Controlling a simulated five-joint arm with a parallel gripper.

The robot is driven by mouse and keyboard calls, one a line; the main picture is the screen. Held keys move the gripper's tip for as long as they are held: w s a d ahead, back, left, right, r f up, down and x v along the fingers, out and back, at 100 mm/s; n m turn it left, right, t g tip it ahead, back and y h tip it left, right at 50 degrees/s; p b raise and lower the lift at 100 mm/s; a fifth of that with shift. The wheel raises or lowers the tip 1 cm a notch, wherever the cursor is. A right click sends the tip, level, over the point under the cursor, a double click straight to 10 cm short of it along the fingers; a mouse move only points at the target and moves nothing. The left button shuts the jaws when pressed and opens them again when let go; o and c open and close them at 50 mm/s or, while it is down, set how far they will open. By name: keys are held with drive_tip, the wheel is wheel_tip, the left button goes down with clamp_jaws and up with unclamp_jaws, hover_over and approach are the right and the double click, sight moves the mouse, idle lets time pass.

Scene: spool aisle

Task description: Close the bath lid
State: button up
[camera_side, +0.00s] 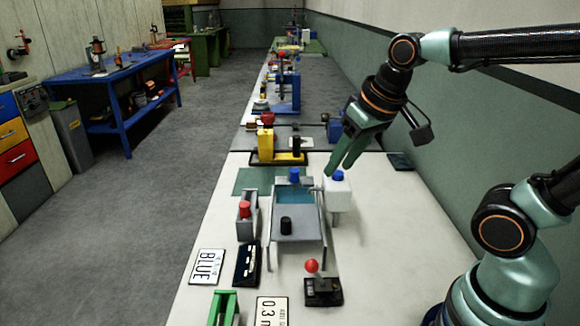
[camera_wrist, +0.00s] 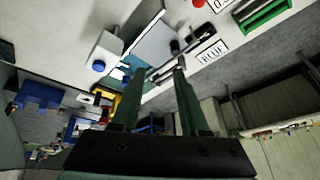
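The bath (camera_side: 321,215) is a grey trough on the white bench, with teal liquid showing in its back part. A grey plate with a black knob (camera_side: 286,225), seemingly the lid, lies over its front part. The teal part is uncovered. In the wrist view the bath (camera_wrist: 150,45) and the black knob (camera_wrist: 175,46) show above the fingers. My gripper (camera_side: 340,168) is above the bench, behind and right of the bath, near the white bottle. Its two green fingers (camera_wrist: 160,72) are apart, with nothing visibly held between them.
A white bottle with a blue cap (camera_side: 338,192) stands close to the bath's right side. A red-knobbed grey block (camera_side: 245,220) and a black plate (camera_side: 246,264) are on its left. A red-ball joystick (camera_side: 320,288) stands in front.

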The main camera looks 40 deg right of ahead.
drive_tip(key=w+a+f+m+g, duration=0.1)
drive_tip(key=w+a+m+g, duration=0.15)
drive_tip(key=w+m, duration=0.3)
drive_tip(key=m+g, duration=0.2)
drive_tip(key=m, duration=0.2)
hover_over(286, 219)
wheel_tip(286, 219, down, 4)
wheel_tip(286, 219, down, 12)
drive_tip(key=shift+f, duration=0.15)
drive_tip(key=shift+c, duration=0.2)
clamp_jaws()
idle(1.0)
